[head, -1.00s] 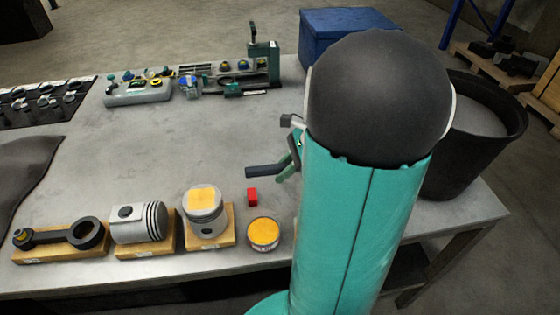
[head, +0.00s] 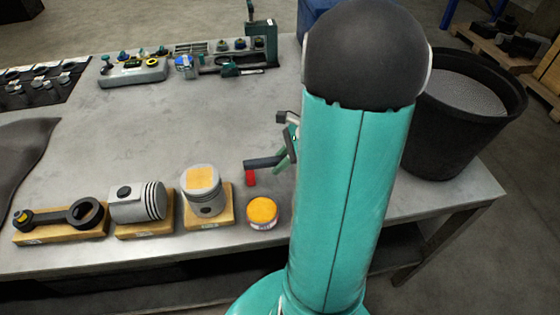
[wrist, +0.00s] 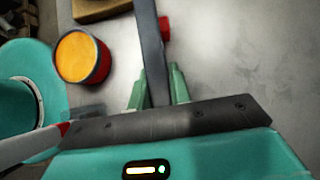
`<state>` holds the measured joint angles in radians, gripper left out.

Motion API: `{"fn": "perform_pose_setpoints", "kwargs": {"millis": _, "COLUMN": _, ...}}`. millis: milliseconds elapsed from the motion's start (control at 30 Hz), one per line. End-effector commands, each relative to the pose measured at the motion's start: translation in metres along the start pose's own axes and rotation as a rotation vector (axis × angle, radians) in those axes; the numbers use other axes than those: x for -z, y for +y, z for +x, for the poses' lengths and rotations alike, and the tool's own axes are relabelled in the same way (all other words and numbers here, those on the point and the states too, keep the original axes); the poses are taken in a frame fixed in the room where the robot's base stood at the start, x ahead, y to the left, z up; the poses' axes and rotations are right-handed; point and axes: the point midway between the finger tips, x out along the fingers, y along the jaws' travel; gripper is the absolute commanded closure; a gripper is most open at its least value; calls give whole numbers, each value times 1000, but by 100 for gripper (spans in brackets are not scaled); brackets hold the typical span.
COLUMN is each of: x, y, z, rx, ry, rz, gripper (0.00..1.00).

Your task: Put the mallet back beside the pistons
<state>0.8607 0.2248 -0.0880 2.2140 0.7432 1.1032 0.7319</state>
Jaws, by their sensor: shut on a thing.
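My gripper (wrist: 157,85) is shut on a dark bar, which looks like the handle of the mallet (wrist: 149,35); no mallet head can be made out. In the head view the bar (head: 264,162) sticks out to the left from behind my arm, over the table. The gripper is mostly hidden there. A pale piston with a yellow top (head: 202,190) stands upright on a wooden block to the left. Another piston (head: 137,202) lies on its side on a block further left.
A small red block (head: 250,178) is just below the bar's end. An orange-topped tin (head: 262,212) stands near the table's front edge. A connecting rod (head: 60,216) lies at the left. A black bin (head: 460,125) is at the right. The table middle (head: 150,125) is clear.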

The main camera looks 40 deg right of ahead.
Motion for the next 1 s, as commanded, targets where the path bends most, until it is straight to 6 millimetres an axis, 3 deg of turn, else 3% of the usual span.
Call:
{"fn": "perform_pose_setpoints", "kwargs": {"millis": 933, "x": 15, "y": 0, "z": 18, "rx": 1, "ry": 0, "rz": 0, "gripper": 100}}
{"fn": "perform_pose_setpoints", "kwargs": {"millis": 967, "x": 15, "y": 0, "z": 18, "rx": 1, "ry": 0, "rz": 0, "gripper": 78}}
{"fn": "perform_pose_setpoints", "kwargs": {"millis": 1000, "x": 15, "y": 0, "z": 18, "rx": 2, "ry": 0, "rz": -1, "gripper": 70}}
